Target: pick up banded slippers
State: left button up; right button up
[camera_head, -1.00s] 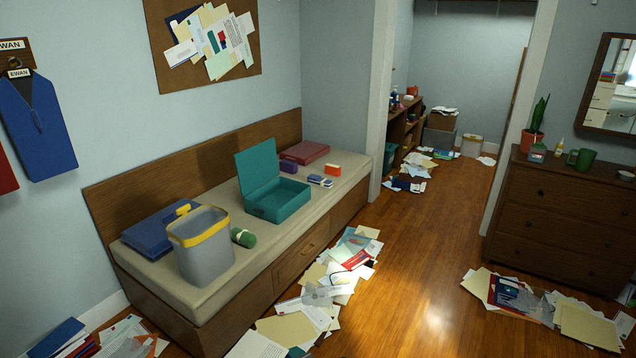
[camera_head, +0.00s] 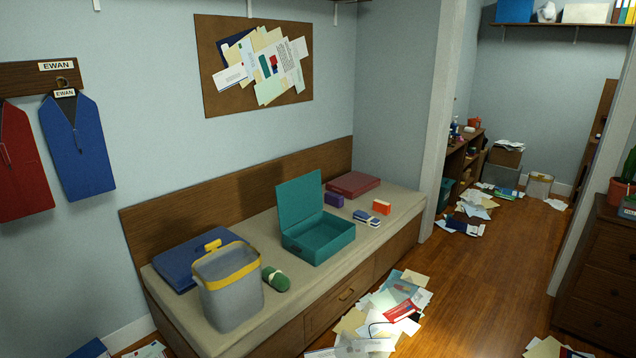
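A green rolled bundle with a pale band (camera_head: 276,279) lies on the bench just right of a grey bin; it may be the banded slippers. A small blue item with a pale stripe (camera_head: 367,218) lies farther along the bench; it is too small to tell what it is. Neither of my grippers is in view.
The bench (camera_head: 330,284) also holds the grey bin with a yellow rim (camera_head: 230,295), an open teal box (camera_head: 318,238), a blue case (camera_head: 183,262) and a dark red case (camera_head: 353,185). Papers (camera_head: 390,312) litter the floor in front. Clear wood floor (camera_head: 480,300) lies to the right.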

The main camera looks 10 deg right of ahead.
aim_at(359, 216)
jog(key=i+l+z, duration=0.4)
jog(key=i, duration=0.3)
jog(key=i+z, duration=0.45)
jog(key=i, duration=0.25)
jog(key=i+z, duration=0.1)
jog(key=i, duration=0.35)
jog(key=i+j+z, duration=0.15)
jog(key=i, duration=0.35)
jog(key=i+j+z, duration=0.1)
jog(key=i, duration=0.35)
jog(key=i+j+z, duration=0.15)
jog(key=i, duration=0.35)
jog(key=i+j+z, duration=0.1)
jog(key=i+j, duration=0.15)
jog(key=i, duration=0.2)
